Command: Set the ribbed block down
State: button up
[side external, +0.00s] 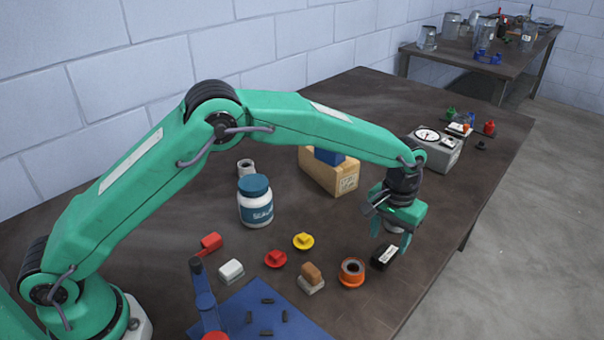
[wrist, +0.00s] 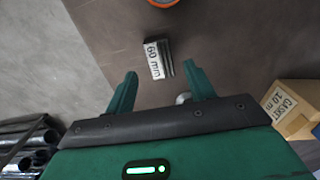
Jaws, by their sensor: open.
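The ribbed block (wrist: 157,60) is a small black block with a white "60 mm" label and dark ridges along one side. It lies on the brown table, and in the side external view (side external: 384,257) it is just below my gripper (side external: 389,240). My gripper is open and empty. In the wrist view its two green fingertips (wrist: 162,73) are apart, with the block between and slightly beyond them. I see no finger touching the block. A pale rounded thing (wrist: 183,98) shows partly behind the right finger.
An orange ring-shaped part (side external: 352,272) is left of the block. A cardboard box (side external: 345,179) with a blue item on top, a white jar (side external: 256,210) and a grey dial gauge box (side external: 442,154) stand farther back. Small coloured parts and a blue mat (side external: 240,299) are in front.

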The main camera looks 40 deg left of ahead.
aim_at(385, 252)
notch_tip(385, 252, up, 7)
dwell(0.4)
dwell(0.4)
jog(key=s+a+r+t, duration=0.3)
jog(key=s+a+r, duration=0.8)
jog(key=a+r, duration=0.45)
jog(key=s+a+f+t, duration=0.1)
jog(key=s+a, duration=0.4)
jog(key=s, duration=0.4)
jog(key=s+a+f+t, duration=0.1)
jog(key=s+a+f, duration=0.1)
jog(key=s+a, duration=0.4)
jog(key=s, duration=0.4)
jog(key=shift+s+f+t, duration=0.2)
jog(key=shift+s+t, duration=0.05)
jog(key=shift+t, duration=0.05)
